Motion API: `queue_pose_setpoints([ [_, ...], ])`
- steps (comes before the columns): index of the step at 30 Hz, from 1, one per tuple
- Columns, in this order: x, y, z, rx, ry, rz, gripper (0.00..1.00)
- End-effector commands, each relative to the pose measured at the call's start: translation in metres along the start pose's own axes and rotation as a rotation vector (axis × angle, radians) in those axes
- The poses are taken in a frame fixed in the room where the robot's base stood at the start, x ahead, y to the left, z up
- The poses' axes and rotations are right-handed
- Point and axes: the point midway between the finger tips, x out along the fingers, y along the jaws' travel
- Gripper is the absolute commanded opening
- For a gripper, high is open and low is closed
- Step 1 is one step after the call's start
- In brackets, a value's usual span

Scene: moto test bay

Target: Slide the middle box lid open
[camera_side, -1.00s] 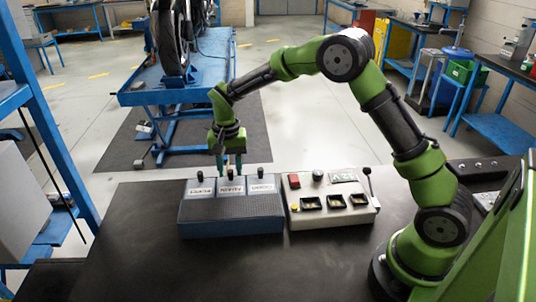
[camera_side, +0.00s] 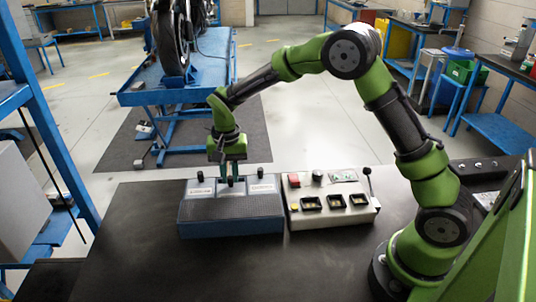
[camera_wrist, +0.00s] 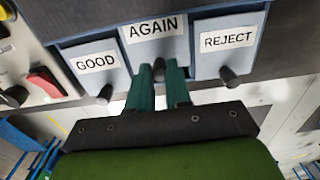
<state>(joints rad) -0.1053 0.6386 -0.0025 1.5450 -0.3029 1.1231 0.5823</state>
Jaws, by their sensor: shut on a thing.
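The blue box (camera_side: 188,216) stands on the dark bench with three lids in a row, each with a black knob. In the wrist view the middle lid (camera_wrist: 148,44) is labelled AGAIN, between the GOOD lid (camera_wrist: 92,62) and the REJECT lid (camera_wrist: 228,42). My gripper (camera_side: 232,181) points down at the box. Its teal fingers are shut on the middle lid's knob (camera_wrist: 160,68), as the wrist view also shows.
A pale control panel (camera_side: 332,216) with a red button (camera_side: 294,180), several small bins and a lever (camera_side: 369,181) stands close against the box's right side. The bench (camera_side: 260,270) is clear in front of the box. The bench's far edge runs just behind it.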

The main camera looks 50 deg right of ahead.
Motion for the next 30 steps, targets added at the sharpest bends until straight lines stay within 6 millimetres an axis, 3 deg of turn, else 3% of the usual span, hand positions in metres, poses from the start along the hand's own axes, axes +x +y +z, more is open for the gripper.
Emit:
queue_pose_setpoints([
  [15, -0.002, -0.001, 0.036, -0.001, 0.002, -0.002, 0.02],
  [26, -0.001, 0.000, 0.042, 0.002, 0.000, -0.001, 0.02],
  [27, -0.001, 0.000, 0.042, 0.002, -0.001, -0.001, 0.22],
  [30, -0.001, 0.000, 0.042, 0.001, -0.001, -0.001, 0.37],
])
